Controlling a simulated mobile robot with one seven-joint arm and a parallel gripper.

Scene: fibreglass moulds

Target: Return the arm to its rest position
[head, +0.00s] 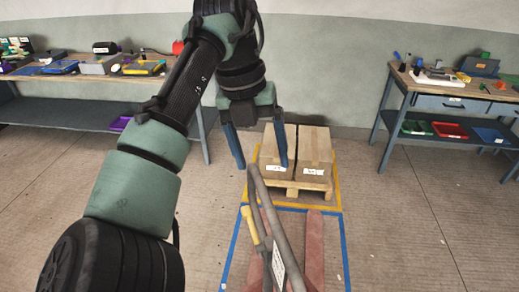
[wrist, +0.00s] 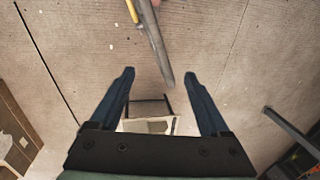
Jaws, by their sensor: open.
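My arm reaches up and across the head view. My gripper (head: 263,166) hangs from it, pointing down, with its two blue fingers spread apart. In the wrist view my gripper (wrist: 160,74) is open, with nothing held between its fingers. A grey handle bar (head: 258,185) of a pallet jack stands just below the fingertips in the head view. The handle (wrist: 158,45) also shows in the wrist view, ahead of and between the fingertips. I cannot tell whether the gripper touches it.
A wooden pallet with two boxes (head: 313,147) stands behind the handle, inside yellow floor tape. Red forks (head: 315,240) lie within blue tape (head: 345,255). Workbenches with tools stand at left (head: 75,78) and right (head: 430,85). The floor (head: 410,230) at right is clear.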

